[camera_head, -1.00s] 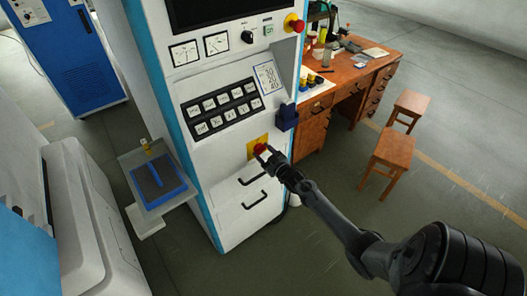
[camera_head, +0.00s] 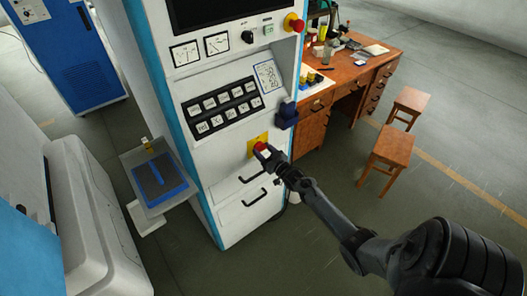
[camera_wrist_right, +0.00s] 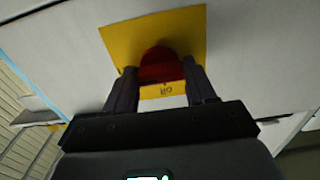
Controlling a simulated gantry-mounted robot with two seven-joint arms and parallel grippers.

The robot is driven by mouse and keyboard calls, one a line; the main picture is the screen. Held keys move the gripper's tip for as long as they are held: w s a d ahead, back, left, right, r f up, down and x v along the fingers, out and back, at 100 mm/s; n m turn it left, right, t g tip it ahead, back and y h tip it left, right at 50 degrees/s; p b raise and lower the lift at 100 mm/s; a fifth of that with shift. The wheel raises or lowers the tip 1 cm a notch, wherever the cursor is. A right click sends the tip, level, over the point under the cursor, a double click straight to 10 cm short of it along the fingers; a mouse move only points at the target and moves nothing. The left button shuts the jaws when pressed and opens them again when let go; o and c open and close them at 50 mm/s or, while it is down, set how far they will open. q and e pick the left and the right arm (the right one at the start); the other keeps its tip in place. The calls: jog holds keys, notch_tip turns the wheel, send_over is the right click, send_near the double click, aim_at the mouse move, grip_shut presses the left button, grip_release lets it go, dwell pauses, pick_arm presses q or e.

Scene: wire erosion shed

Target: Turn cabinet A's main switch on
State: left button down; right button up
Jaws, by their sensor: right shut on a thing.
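The main switch is a red knob (camera_head: 261,147) on a yellow plate (camera_head: 251,144), low on the front of the white and blue cabinet (camera_head: 222,185). My right gripper (camera_head: 264,152) reaches it from the lower right. In the right wrist view the fingers (camera_wrist_right: 163,80) are shut on the sides of the red knob (camera_wrist_right: 160,64), in front of the yellow plate (camera_wrist_right: 188,28). Part of a printed word shows on the plate below the knob, and it appears upside down. The fingers hide the knob's sides. My left gripper is not in view.
A red emergency button (camera_head: 294,23) sits higher on the cabinet, and a dark blue box (camera_head: 287,116) is at its right edge. Two drawer handles (camera_head: 254,197) are below the switch. A wooden desk (camera_head: 345,85) and stools (camera_head: 390,147) stand to the right.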

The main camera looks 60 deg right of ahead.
jog(key=o, duration=1)
jog(key=shift+o, duration=0.2)
jog(key=shift+s, duration=0.1)
jog(key=shift+s+a, duration=0.15)
jog(key=shift+s, duration=0.15)
jog(key=p+v, duration=0.1)
jog(key=v, duration=0.9)
